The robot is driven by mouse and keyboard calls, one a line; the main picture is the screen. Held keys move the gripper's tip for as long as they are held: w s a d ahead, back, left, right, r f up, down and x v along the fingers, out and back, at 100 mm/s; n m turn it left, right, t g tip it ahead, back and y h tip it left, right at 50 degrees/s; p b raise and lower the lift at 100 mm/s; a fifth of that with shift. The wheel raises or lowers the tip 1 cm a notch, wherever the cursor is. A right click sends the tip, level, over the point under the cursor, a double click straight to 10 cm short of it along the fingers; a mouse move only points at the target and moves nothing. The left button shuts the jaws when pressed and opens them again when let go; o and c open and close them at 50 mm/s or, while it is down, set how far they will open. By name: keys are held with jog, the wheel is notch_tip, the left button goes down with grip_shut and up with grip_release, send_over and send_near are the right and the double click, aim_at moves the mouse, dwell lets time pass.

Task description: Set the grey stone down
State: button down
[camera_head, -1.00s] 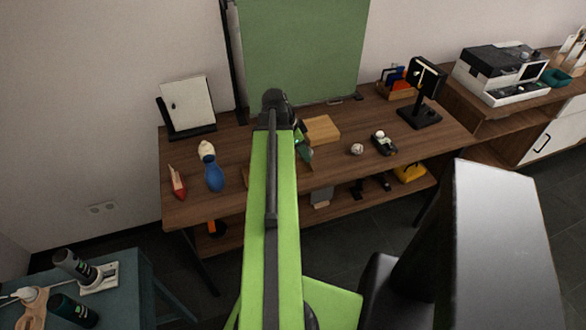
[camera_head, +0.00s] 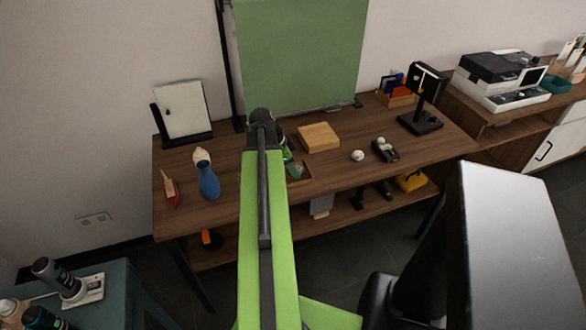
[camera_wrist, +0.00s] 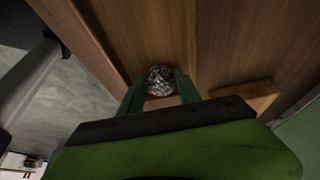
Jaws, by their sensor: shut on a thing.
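The grey stone (camera_wrist: 160,79) is a round, speckled lump in the wrist view. My gripper (camera_wrist: 160,90) is shut on it, with one dark green finger on each side. Brown wood grain lies behind the stone; I cannot tell how large the gap is, or whether they touch. In the head view, my green arm reaches over the wooden table (camera_head: 235,170), and my gripper (camera_head: 292,168) shows partly beside the arm's far end. The stone cannot be made out there.
A tan wooden block (camera_head: 319,137) lies behind and right of my gripper, also in the wrist view (camera_wrist: 248,95). A blue vase (camera_head: 208,182) and red object (camera_head: 170,190) stand left. A pale ball (camera_head: 357,155) and dark device (camera_head: 386,150) lie right. Bare tabletop lies between.

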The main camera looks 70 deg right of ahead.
jog(key=c, duration=0.8)
grip_release()
jog(key=shift+c, duration=0.2)
jog(key=shift+r+p, duration=0.25)
jog(key=shift+p, duration=0.15)
jog(key=p+v, duration=1)
jog(key=v, duration=0.1)
jog(key=shift+w+r+p, duration=0.15)
jog(key=shift+r+p, duration=0.2)
jog(key=shift+p, duration=0.05)
jog(key=shift+a, duration=0.1)
